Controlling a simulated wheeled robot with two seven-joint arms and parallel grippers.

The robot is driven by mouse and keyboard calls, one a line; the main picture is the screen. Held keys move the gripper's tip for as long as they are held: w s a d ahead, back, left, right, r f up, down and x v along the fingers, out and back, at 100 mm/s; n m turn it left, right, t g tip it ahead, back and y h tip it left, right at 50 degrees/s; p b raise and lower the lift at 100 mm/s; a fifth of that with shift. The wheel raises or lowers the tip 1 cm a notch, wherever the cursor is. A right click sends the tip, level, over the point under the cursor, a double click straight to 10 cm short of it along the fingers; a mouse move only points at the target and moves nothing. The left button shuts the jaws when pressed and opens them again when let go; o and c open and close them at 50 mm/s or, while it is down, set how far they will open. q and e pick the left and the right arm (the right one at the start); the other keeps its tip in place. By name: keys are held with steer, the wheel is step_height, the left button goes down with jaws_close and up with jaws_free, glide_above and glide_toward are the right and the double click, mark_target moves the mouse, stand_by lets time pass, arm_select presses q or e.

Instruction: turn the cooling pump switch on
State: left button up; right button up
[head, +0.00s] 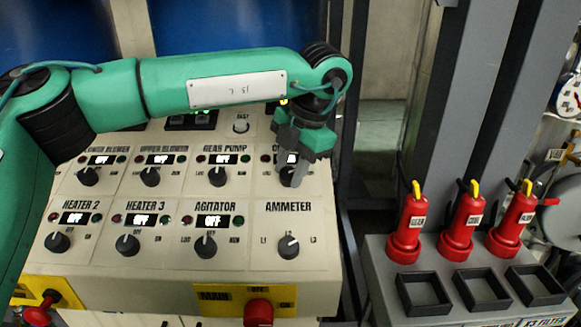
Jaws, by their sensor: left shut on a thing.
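The control panel (255,188) has two rows of labelled black knobs. The rightmost knob (291,177) of the upper row is under a label that starts with "C"; the rest of the label and its display are mostly hidden by my left gripper. My left gripper (293,169) reaches down from above and is shut on this knob. Which way the knob points is hard to tell. My right gripper is not in view.
The gear pump knob (217,176) is just left of the held knob, and the ammeter knob (289,246) is below it.

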arm_select(q)
steer(key=o, duration=1)
steer(key=shift+c, duration=0.2)
steer(key=b+v, duration=0.2)
steer(key=v, duration=1.2)
steer(key=shift+f, duration=0.1)
